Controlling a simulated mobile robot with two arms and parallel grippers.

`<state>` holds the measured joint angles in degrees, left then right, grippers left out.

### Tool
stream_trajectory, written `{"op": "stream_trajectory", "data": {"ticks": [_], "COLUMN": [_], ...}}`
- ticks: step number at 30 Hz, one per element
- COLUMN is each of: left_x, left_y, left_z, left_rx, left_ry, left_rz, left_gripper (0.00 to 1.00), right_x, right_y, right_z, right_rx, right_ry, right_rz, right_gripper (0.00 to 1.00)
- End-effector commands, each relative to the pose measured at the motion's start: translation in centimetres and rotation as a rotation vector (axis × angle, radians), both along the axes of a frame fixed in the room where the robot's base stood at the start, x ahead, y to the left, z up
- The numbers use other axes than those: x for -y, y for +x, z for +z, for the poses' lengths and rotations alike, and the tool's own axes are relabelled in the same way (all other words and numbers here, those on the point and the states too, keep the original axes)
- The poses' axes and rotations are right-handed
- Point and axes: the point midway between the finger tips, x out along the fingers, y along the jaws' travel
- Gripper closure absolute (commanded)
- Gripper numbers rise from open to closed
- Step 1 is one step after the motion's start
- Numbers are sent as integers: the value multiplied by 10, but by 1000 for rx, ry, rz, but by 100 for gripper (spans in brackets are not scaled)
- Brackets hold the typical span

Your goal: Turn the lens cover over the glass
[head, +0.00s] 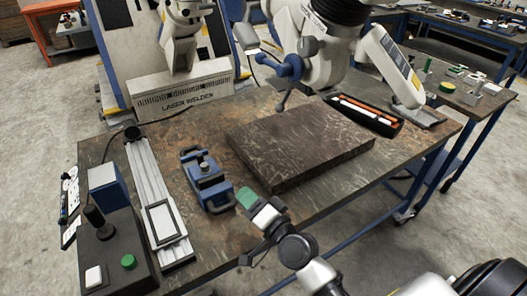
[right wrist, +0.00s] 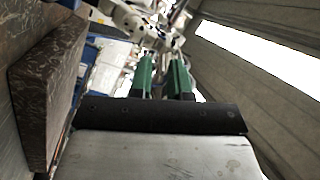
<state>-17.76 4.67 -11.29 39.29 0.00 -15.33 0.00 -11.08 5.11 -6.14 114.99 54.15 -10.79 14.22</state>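The white microscope arm (head: 325,62) with a black upper part hangs over the back of the work table. A blue part (head: 287,68) with a grey lever sticks out from its left side. I cannot tell for sure which part is the lens cover, and the glass is not clearly visible. My right gripper (head: 248,199) has green fingers and is in front of the stone slab, well short of the microscope. In the right wrist view its two green fingers (right wrist: 162,76) stand apart with nothing between them. My left gripper is not in view.
A thick dark stone slab (head: 300,144) lies on the table (head: 228,237). A blue clamp-like device (head: 207,180) and a metal rail (head: 150,190) are to its left. A black tray with orange and white sticks (head: 364,116) is behind right. A laser welder (head: 187,92) stands behind.

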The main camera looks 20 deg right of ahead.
Motion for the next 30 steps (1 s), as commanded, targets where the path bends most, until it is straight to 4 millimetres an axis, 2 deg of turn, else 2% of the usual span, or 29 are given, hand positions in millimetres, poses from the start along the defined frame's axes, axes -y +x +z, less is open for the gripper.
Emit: {"op": "stream_trajectory", "data": {"ticks": [1,3,6,9,13,16,22,26,30], "left_x": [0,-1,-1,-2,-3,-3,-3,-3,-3], "left_y": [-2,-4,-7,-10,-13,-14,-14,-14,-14], "left_z": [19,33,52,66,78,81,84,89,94], "left_rx": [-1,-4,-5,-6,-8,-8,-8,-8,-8], "left_ry": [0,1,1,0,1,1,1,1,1], "left_rz": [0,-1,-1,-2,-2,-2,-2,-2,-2], "left_gripper": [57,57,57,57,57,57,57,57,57], "right_x": [16,41,79,114,146,159,167,171,176], "right_y": [-3,-7,-13,-18,-22,-24,-13,8,38], "right_z": [23,45,70,86,95,96,97,102,106], "right_rx": [19,46,62,51,24,6,0,3,3], "right_ry": [50,152,299,425,539,587,610,608,608], "right_rz": [-22,-67,-148,-233,-328,-371,-390,-389,-389], "right_gripper": [90,100,100,100,100,100,100,100,100]}}
